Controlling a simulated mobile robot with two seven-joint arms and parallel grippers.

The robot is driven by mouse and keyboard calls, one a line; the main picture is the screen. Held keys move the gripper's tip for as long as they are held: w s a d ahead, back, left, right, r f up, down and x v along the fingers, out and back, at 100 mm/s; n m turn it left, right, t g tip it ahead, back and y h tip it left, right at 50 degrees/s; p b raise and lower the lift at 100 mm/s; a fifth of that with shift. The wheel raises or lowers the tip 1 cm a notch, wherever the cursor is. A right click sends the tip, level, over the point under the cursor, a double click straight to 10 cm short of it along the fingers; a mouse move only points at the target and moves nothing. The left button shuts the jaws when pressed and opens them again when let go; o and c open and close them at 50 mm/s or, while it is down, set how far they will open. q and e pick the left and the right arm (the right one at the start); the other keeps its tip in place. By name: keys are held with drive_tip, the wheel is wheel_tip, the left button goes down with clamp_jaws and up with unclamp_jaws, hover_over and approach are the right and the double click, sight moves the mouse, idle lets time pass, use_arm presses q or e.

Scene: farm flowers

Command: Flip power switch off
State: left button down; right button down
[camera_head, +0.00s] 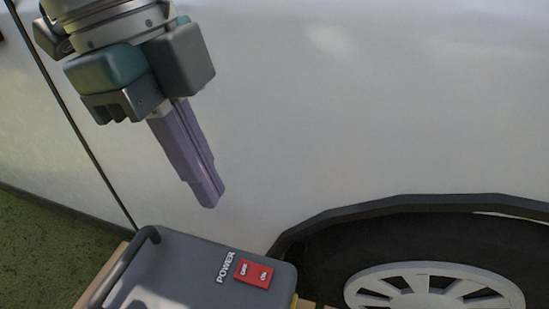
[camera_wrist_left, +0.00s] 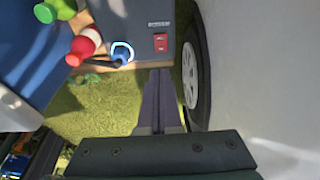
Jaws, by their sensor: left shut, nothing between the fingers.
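A grey power box (camera_head: 190,262) with a black handle stands at the bottom of the head view. Its red switch (camera_head: 254,272) sits on top beside the word POWER, with markings that look like OFF and ON. My left gripper (camera_head: 208,198) has purple fingers, shut and empty, pointing down above the box and apart from it. In the left wrist view the fingers (camera_wrist_left: 159,75) point toward the box (camera_wrist_left: 130,30), and the red switch (camera_wrist_left: 160,42) lies just beyond their tips. Which way the switch is set cannot be told. My right gripper is not in view.
A white vehicle body (camera_head: 350,100) fills the background, with a wheel (camera_head: 435,285) to the right of the box. A blue-ringed plug (camera_wrist_left: 122,52), a red-capped item (camera_wrist_left: 84,45) and a green-capped item (camera_wrist_left: 55,10) are near the box. Grass lies below.

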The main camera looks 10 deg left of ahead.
sight(248, 273)
use_arm(q)
drive_tip(key=shift+f, duration=0.1)
drive_tip(key=b+x, duration=0.2)
drive_tip(key=x, duration=0.2)
drive_tip(key=b+x, duration=0.3)
drive_tip(key=x, duration=0.1)
drive_tip(key=a+b+x, duration=0.1)
drive_tip(key=b+x, duration=0.1)
drive_tip(key=x, duration=0.2)
drive_tip(key=shift+f, duration=0.5)
drive_tip(key=shift+f+b, duration=0.4)
drive_tip(key=shift+f, duration=0.1)
drive_tip(key=shift+a, duration=0.1)
drive_tip(key=shift+f+p, duration=0.15)
drive_tip(key=shift+p, duration=0.15)
